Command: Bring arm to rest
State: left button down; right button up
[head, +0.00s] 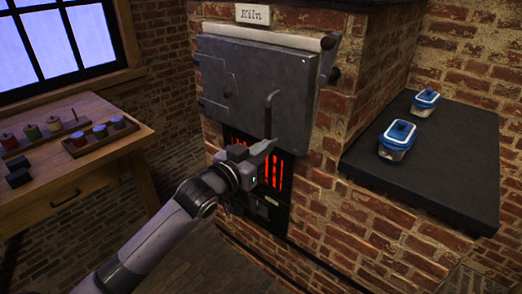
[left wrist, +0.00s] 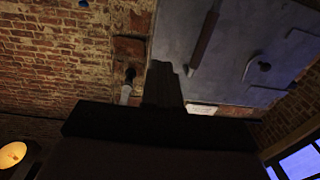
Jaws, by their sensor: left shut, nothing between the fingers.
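My left arm reaches in from the bottom left of the head view. Its gripper (head: 266,147) is shut and empty, in front of the brick kiln (head: 345,130), just below the end of the kiln door's handle (head: 270,110). I cannot tell whether it touches the handle. My right gripper is in neither view.
Red glowing slots (head: 275,172) show below the door. A dark ledge (head: 440,170) on the right bears two blue-lidded glass containers (head: 397,140). A wooden table (head: 80,180) on the left holds trays of small coloured jars (head: 100,132) and dark blocks (head: 18,178). Floor shows between table and kiln.

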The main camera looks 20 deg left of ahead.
pick_arm(q)
jog(key=s+a+f+n+g+y+p, duration=0.1)
jog(key=s+f+g+y, duration=0.2)
jog(key=s+f, duration=2.5)
jog(key=g, duration=0.3)
jog(key=shift+s+a+g, duration=0.25)
jog(key=shift+a+g, duration=0.15)
